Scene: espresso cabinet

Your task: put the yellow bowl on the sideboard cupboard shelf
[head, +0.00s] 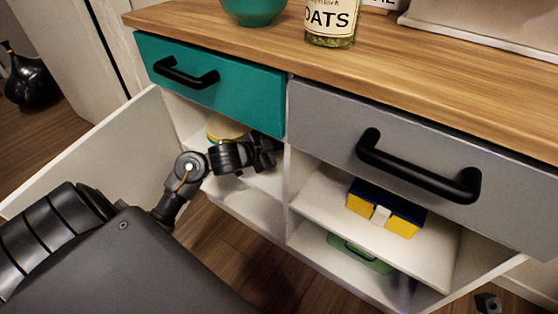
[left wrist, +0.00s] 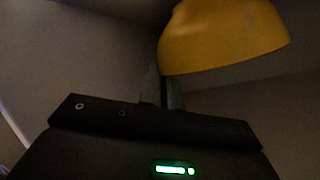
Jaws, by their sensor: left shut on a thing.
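The yellow bowl (left wrist: 222,38) fills the upper right of the left wrist view, with the thin fingers of my left gripper (left wrist: 162,85) at its lower left edge. In the head view my left gripper (head: 264,156) reaches into the open left cupboard of the sideboard, below the teal drawer. It is shut on the bowl. A yellow rounded piece (head: 214,133), apparently the bowl, shows above my wrist there. The white cupboard shelf (head: 262,184) lies just under the gripper. Whether the bowl touches the shelf is hidden. My right gripper is not clearly seen.
The open white door (head: 95,150) stands left of my arm. The teal drawer (head: 215,85) and grey drawer (head: 400,150) are shut above. A blue and yellow box (head: 385,209) and a green item (head: 358,254) occupy the right compartment. An oats jar (head: 331,22) and teal bowl (head: 253,10) stand on top.

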